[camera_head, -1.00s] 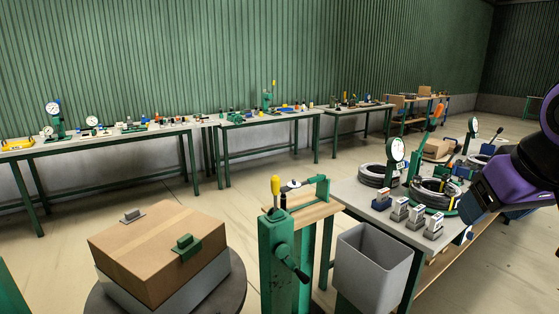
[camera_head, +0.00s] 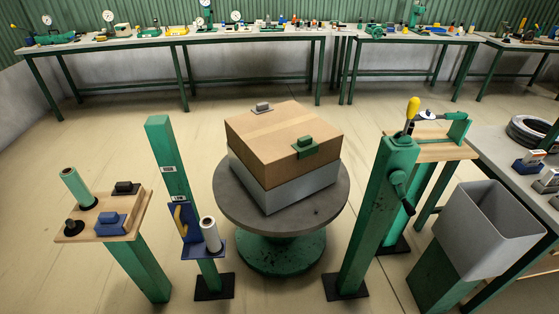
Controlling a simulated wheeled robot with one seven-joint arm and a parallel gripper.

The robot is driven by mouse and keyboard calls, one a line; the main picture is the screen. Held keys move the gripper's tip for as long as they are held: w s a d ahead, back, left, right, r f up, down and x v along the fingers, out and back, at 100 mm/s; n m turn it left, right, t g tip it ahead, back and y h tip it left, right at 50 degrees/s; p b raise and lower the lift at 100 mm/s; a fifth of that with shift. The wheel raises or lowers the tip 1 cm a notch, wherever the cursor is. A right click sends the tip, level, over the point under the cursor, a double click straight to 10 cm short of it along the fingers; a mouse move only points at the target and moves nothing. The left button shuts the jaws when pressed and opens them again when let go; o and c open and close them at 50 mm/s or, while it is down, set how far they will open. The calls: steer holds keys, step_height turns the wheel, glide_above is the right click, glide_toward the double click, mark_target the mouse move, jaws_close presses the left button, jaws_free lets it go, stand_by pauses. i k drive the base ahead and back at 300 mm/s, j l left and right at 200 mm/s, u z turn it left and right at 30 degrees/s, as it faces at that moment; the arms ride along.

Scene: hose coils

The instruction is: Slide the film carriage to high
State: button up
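The film carriage (camera_head: 188,226) is a blue bracket low on a green upright post (camera_head: 168,150). It has a yellow curved handle (camera_head: 179,220) and carries a white film roll (camera_head: 210,234) standing on its blue shelf. Small white labels (camera_head: 167,170) are on the post above the carriage; their writing is too small to read surely. The carriage sits below these labels, near the lower part of the post. My gripper is not in view.
A round turntable (camera_head: 228,194) bearing a cardboard box on a grey base stands right of the post. A small wooden stand (camera_head: 128,205) with a green roll is at left. A green lever post (camera_head: 375,215) and grey bin (camera_head: 485,230) stand at right. Floor in front is partly open.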

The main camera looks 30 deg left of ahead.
mark_target(194, 247)
steer(key=u, duration=1.95)
